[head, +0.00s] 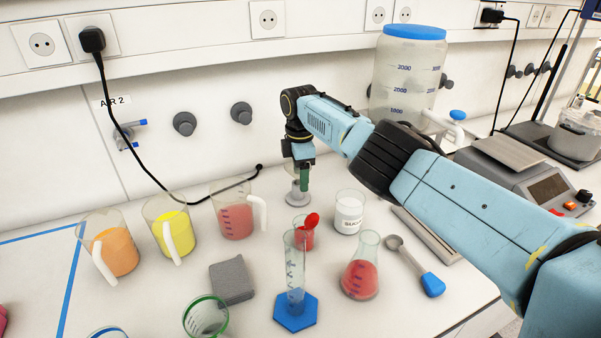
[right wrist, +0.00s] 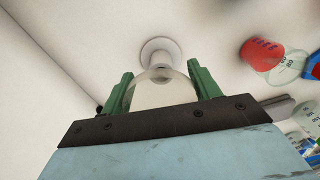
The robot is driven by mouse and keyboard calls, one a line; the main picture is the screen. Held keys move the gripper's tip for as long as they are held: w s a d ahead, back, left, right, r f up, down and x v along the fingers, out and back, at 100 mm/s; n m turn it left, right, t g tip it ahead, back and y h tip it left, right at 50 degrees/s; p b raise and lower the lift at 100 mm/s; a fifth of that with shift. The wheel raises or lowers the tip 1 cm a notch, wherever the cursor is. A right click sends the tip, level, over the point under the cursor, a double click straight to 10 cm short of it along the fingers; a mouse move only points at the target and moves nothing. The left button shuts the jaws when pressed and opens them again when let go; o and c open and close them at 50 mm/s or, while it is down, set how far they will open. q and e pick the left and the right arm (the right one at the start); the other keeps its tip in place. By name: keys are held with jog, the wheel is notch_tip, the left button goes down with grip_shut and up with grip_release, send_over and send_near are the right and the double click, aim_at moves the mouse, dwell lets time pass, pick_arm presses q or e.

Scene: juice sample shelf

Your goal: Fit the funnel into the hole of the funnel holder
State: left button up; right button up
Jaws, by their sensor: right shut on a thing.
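My right gripper (head: 303,182) points down at the back of the bench and its green fingers are shut on the funnel. In the right wrist view the funnel (right wrist: 160,90) is a pale, see-through cone between the two green fingers. The funnel holder (head: 297,198) is a small whitish piece with a round base, directly below the gripper. In the right wrist view the holder (right wrist: 160,48) lines up beyond the funnel's narrow end. I cannot tell whether the funnel's stem is inside the hole, as the bowl hides it. My left gripper is not in view.
A white labelled jar (head: 348,212) stands right of the holder, and a red-filled beaker (head: 303,236) with a red scoop in front. A pink-filled jug (head: 234,216) is to the left. A graduated cylinder (head: 294,270) and a red flask (head: 360,278) stand nearer.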

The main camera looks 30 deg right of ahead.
jog(key=shift+f+b, duration=0.45)
jog(key=shift+f, duration=0.2)
jog(key=o, duration=1.1)
jog(key=shift+r, duration=0.15)
notch_tip(320, 180, up, 13)
jog(key=shift+r+p, duration=0.1)
jog(key=shift+p, duration=0.8)
